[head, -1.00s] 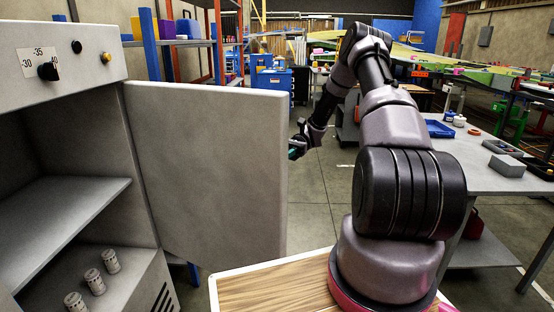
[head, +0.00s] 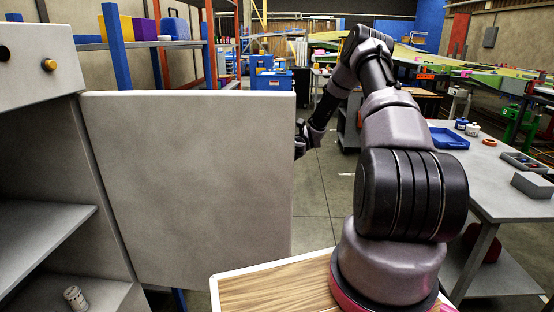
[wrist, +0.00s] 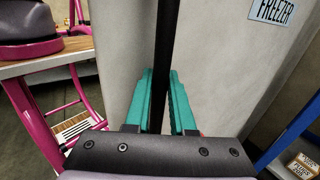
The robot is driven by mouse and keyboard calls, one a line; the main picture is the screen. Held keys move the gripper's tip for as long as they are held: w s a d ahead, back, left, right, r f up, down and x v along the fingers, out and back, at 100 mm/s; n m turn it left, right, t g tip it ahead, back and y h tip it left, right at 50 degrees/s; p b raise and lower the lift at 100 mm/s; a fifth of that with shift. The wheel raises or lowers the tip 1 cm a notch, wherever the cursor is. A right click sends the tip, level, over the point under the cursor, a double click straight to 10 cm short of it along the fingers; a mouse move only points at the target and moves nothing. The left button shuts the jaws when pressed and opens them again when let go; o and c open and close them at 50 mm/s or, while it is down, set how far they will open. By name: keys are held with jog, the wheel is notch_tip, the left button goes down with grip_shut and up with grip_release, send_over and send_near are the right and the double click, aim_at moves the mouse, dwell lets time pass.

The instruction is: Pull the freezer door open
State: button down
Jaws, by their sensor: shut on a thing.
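The freezer (head: 38,205) stands at the left of the head view with its door (head: 190,185) swung open, its grey inner face towards the camera. In the wrist view the door's outer face (wrist: 215,60) shows with a "FREEZER" label (wrist: 272,10). My gripper (wrist: 162,105), with teal fingers, is shut on the dark upright handle bar (wrist: 163,40) of the door. In the head view the door's far edge hides my fingers, and only part of my wrist shows beside it.
Inside the freezer are a shelf (head: 40,235) and a small canister (head: 75,298). A shelf rack (head: 150,42) stands behind the door. A grey worktable (head: 480,175) with a blue tray (head: 447,138) is at the right. Open floor (head: 325,190) lies between the door and my arm.

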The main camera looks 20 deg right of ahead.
jog(key=c, duration=0.8)
grip_release()
jog(key=shift+o, duration=0.2)
jog(key=shift+w, duration=0.1)
jog(key=v, duration=1)
jog(key=shift+d, duration=0.3)
jog(key=shift+w, duration=0.15)
